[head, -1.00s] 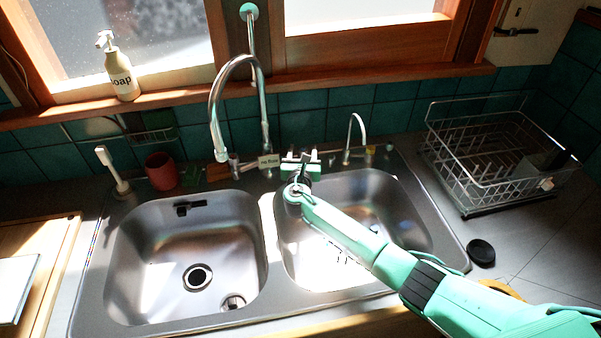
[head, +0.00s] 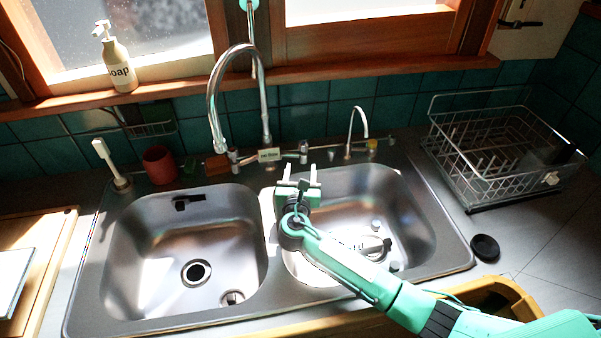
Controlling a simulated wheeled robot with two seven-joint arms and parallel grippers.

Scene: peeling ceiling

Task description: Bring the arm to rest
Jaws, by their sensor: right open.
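My right arm comes in from the lower right and reaches over the right sink basin (head: 400,225). My right gripper (head: 298,172) is open, with its two pale fingertips apart and pointing toward the back of the sink, near the divider between the basins. I see nothing between its fingers. My left gripper and left arm do not show.
A tall faucet (head: 212,115) and a small tap (head: 350,130) stand behind the sink. A wire dish rack (head: 490,150) is at right, with a black round lid (head: 485,247) before it. A soap bottle (head: 120,65) stands on the sill.

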